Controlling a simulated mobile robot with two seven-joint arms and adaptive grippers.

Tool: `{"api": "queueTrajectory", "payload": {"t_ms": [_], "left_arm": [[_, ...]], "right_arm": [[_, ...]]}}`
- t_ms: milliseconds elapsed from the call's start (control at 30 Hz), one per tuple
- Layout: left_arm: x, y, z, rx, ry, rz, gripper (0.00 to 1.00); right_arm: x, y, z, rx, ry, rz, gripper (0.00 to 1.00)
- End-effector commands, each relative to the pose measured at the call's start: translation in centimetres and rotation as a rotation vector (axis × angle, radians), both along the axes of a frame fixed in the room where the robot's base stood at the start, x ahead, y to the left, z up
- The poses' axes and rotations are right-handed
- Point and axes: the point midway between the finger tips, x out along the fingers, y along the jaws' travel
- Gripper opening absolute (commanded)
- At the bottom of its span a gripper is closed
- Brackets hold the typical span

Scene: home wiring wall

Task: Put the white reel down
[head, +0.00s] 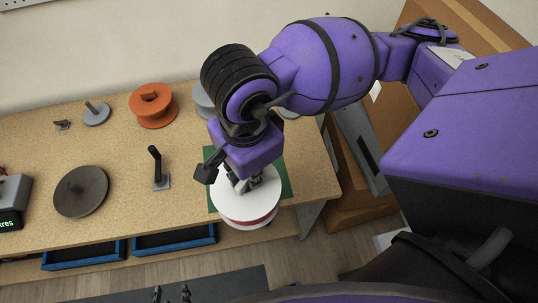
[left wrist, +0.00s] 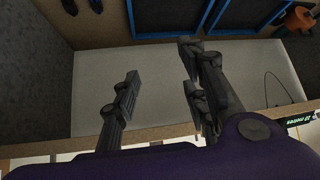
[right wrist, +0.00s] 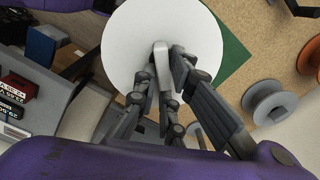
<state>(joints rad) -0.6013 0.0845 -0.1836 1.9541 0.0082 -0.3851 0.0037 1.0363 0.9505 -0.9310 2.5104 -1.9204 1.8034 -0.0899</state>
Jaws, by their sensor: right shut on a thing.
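The white reel (head: 262,207), with a red band around its side, is under my right gripper (head: 255,184) in the head view. In the right wrist view the reel (right wrist: 125,45) shows as a white disc, and the right gripper (right wrist: 164,78) is shut on its central post. The reel overlaps the green mat (head: 215,160) and the table's front edge in the head view; I cannot tell whether it touches the mat. My left gripper (left wrist: 158,92) is open and empty in the left wrist view; its fingertips show at the head view's bottom edge.
The wooden table (head: 120,140) holds an orange reel (head: 153,105), a dark grey disc (head: 81,191), a black post on a plate (head: 160,182) and a small grey stand (head: 96,114). Blue trays (head: 175,240) sit below the front edge. Cardboard (head: 350,200) stands at the right.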

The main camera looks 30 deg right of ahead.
Motion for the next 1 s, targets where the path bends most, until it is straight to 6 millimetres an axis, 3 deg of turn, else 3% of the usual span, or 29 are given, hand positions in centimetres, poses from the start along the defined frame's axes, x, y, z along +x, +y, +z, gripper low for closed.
{"api": "queueTrajectory", "payload": {"t_ms": [200, 433, 533, 700, 1000], "left_arm": [[-3.3, 1.1, -4.6, 0.021, 0.067, 0.002, 0.40], [-2.7, 1.5, -7.7, 0.038, 0.065, -0.005, 0.40], [-1.2, 1.2, -6.3, 0.032, 0.041, -0.002, 0.40], [-1.2, 1.0, -6.0, 0.028, 0.036, 0.000, 0.40], [-2.0, 1.1, -6.5, 0.029, 0.053, 0.001, 0.40]], "right_arm": [[2.8, -1.0, -2.7, 0.000, 0.012, 0.014, 0.00], [6.7, -2.3, -4.1, -0.001, 0.004, 0.007, 0.00], [8.7, -2.9, -4.2, -0.001, 0.002, 0.005, 0.00], [11.0, -3.6, -7.2, 0.000, 0.002, 0.009, 0.00], [12.7, -4.1, -9.3, 0.002, 0.000, 0.012, 0.00]]}}
